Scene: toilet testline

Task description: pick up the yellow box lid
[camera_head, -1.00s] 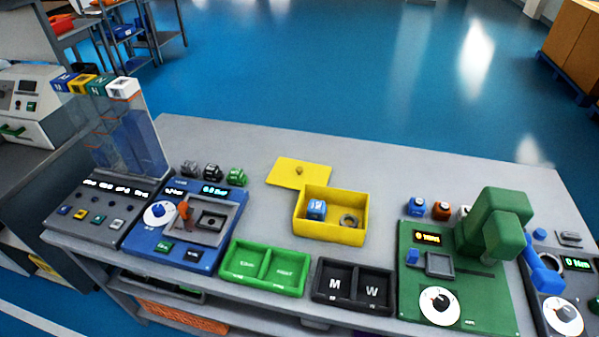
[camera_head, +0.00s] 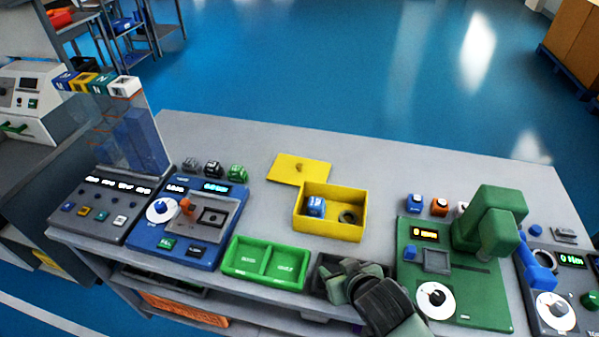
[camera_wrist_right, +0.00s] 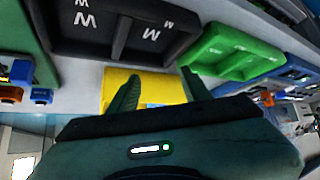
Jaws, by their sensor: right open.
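The yellow box lid (camera_head: 299,169) is a flat yellow plate with a small knob. It lies on the table behind and left of the open yellow box (camera_head: 330,224). The box holds a blue cube (camera_head: 315,206) and a dark ring (camera_head: 348,216). My right gripper (camera_head: 338,277) is over the black two-part tray, in front of the box and apart from the lid. In the right wrist view its two fingers (camera_wrist_right: 160,88) are spread with nothing between them, and a yellow surface (camera_wrist_right: 150,88) shows beyond. My left gripper is not in view.
A green two-part tray (camera_head: 266,262) stands left of the black tray (camera_head: 322,262). A blue device (camera_head: 180,240) is at the left and a green press (camera_head: 455,270) at the right. Small cubes (camera_head: 213,169) stand left of the lid.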

